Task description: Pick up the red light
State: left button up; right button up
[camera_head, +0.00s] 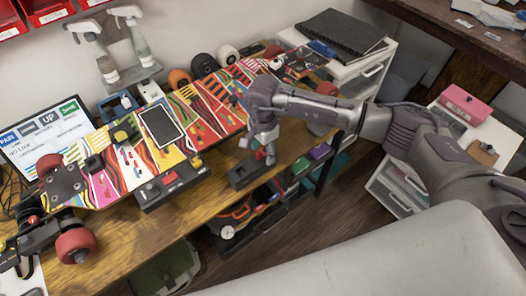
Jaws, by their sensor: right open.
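My right gripper (266,147) reaches in from the right and points down at the table's front edge. It is open. A small red part (269,159) shows right at its fingertips, beside a dark block (244,173); it may be the red light, but it is too small to be sure. I cannot tell whether the fingers touch it. A dark control box (172,184) with red and grey parts sits further left on the table edge. My left gripper is not in view.
A colourful skateboard deck (205,112) with red wheels (75,245) lies along the wooden table (140,240). A phone-like screen (161,127) rests on it. Spray bottles (105,62) stand behind. A white drawer unit (375,72) is at the back right. Bare table lies at the front left.

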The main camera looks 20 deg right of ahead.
aim_at(264, 150)
grip_shut()
jog(key=shift+r, duration=0.15)
notch_tip(264, 150, up, 4)
jog(key=shift+d+b, duration=0.15)
jog(key=shift+b, duration=0.7)
jog(key=s+d+r+b, duration=0.2)
jog(key=s+d+r, duration=0.3)
jog(key=d, duration=0.5)
jog(key=shift+s+r, duration=0.25)
jog(key=shift+r, duration=0.65)
